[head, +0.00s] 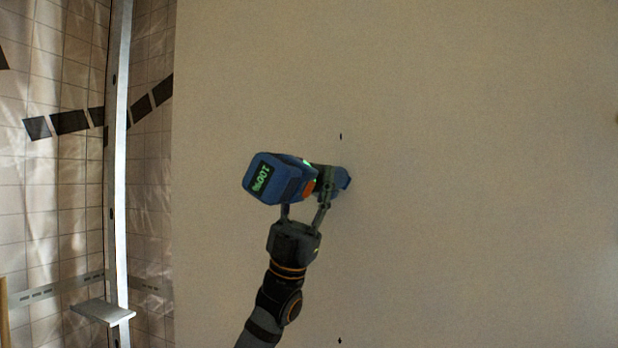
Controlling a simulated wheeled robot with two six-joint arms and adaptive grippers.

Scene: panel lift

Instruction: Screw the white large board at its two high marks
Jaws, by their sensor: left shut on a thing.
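The large white board (480,180) stands upright and fills the middle and right of the head view. It bears a small dark mark (340,136) at mid-height and another dark mark (339,341) at the bottom of the view. My left gripper (308,205) is shut on a blue screwdriver (268,178) with a green display that reads about 100%. The tool's nose points right, close to the board and a little below the upper mark. I cannot tell whether it touches the board. My right gripper is not in view.
A metal upright stud (118,170) stands left of the board, with a small ledge (103,312) low on it. The board's face right of the tool is clear.

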